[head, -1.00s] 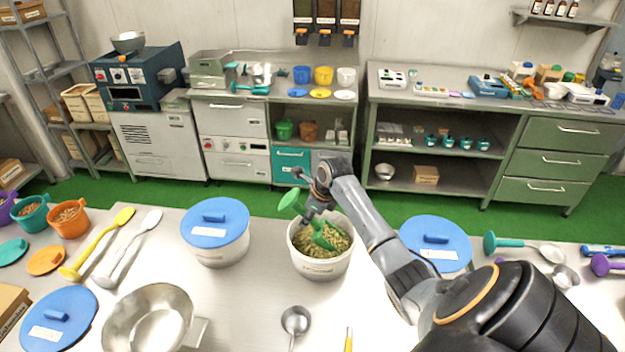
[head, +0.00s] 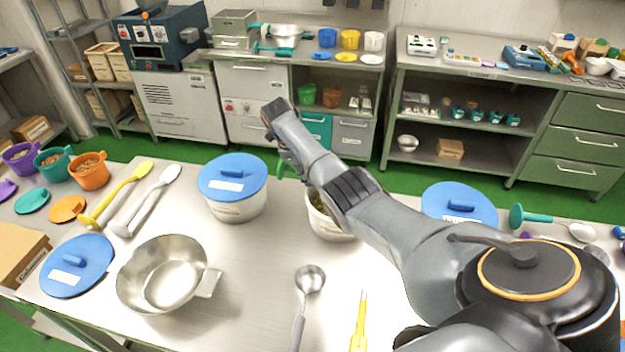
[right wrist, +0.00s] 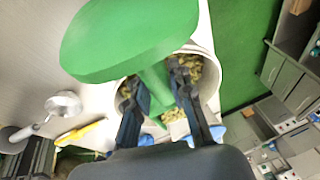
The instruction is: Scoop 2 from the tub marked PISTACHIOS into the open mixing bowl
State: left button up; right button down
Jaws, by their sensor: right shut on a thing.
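My right gripper (right wrist: 160,88) is shut on a green scoop (right wrist: 130,38), with its fingers on either side of the scoop's narrow part. It is over the open white tub (head: 330,228), which holds greenish nuts (right wrist: 194,68). I cannot tell whether the scoop touches the nuts. In the head view my right arm hides the gripper and much of the tub; a bit of the green scoop (head: 287,165) shows beside the arm. The tub's label is not readable. The steel mixing bowl (head: 165,275) stands open and empty at the front left. My left gripper is out of view.
A white tub with a blue lid (head: 232,185) stands between bowl and nut tub. Another blue-lidded tub (head: 460,205) is at right. A steel ladle (head: 309,280) and a yellow-handled tool (head: 359,325) lie in front. A loose blue lid (head: 77,266) lies left of the bowl.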

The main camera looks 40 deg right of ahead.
jog(key=shift+w+a+r+g+h+b, duration=0.35)
jog(key=shift+w+r+b, duration=0.2)
jog(key=shift+b, duration=0.95)
jog(key=shift+w+r, duration=0.1)
jog(key=shift+r, duration=0.2)
jog(key=shift+a+r, duration=0.1)
jog(key=shift+r, duration=0.5)
jog(key=shift+w+r, duration=0.1)
jog(key=shift+r, duration=0.65)
jog(key=shift+w+a+r+g, duration=0.15)
jog(key=shift+r+g, duration=0.2)
jog(key=shift+r, duration=1)
jog(key=shift+r, duration=0.1)
